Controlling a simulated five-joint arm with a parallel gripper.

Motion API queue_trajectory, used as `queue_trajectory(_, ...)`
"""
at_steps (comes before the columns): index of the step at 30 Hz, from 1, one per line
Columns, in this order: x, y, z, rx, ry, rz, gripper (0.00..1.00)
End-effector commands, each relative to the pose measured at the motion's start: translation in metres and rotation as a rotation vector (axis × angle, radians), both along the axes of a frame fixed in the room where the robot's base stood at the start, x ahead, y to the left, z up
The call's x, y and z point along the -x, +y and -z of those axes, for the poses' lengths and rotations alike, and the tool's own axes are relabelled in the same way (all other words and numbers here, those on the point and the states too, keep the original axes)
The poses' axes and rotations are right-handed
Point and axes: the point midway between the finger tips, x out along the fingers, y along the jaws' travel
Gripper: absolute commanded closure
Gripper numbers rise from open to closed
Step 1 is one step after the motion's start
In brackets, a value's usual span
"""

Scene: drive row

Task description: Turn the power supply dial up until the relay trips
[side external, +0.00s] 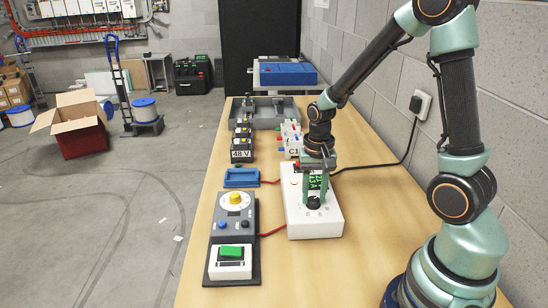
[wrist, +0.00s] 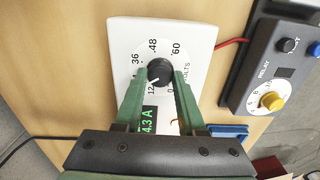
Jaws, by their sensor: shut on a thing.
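The power supply is a white box (side external: 322,222) on the bench, and it also shows in the wrist view (wrist: 196,30). Its black dial (side external: 313,202) has a printed scale in volts up to 60. My gripper (wrist: 160,72) points down at the box, its green fingers shut on the sides of the dial (wrist: 160,70). A white pointer mark shows toward the 12 side; its exact reading is unclear. The green display (wrist: 148,122) reads 4.3 A, its other line hidden in the wrist view. The grey relay unit (side external: 219,216) has a yellow knob (side external: 235,198) and a blue button.
A red wire (side external: 272,232) joins relay and supply. Bench right of the supply is clear.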

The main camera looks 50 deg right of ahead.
Motion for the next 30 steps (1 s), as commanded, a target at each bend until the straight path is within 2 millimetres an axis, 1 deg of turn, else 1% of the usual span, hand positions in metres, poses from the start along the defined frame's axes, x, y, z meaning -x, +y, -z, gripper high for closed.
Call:
queue_trajectory(5, 0.000, 0.000, 0.000, 0.000, 0.001, 0.219, 0.92)
queue_trajectory(6, 0.000, 0.000, 0.000, 0.000, 0.001, 0.208, 0.45)
queue_trajectory(8, 0.000, 0.000, 0.000, -0.001, 0.001, 0.206, 0.23)
queue_trajectory(9, 0.000, 0.000, 0.000, 0.000, 0.000, 0.205, 0.07)
queue_trajectory(10, 0.000, 0.000, 0.000, 0.000, 0.000, 0.205, 0.00)
queue_trajectory(19, 0.000, 0.000, -0.003, 0.000, -0.001, 0.204, 0.00)
queue_trajectory(30, -0.001, 0.000, -0.029, 0.000, -0.003, 0.203, 0.00)
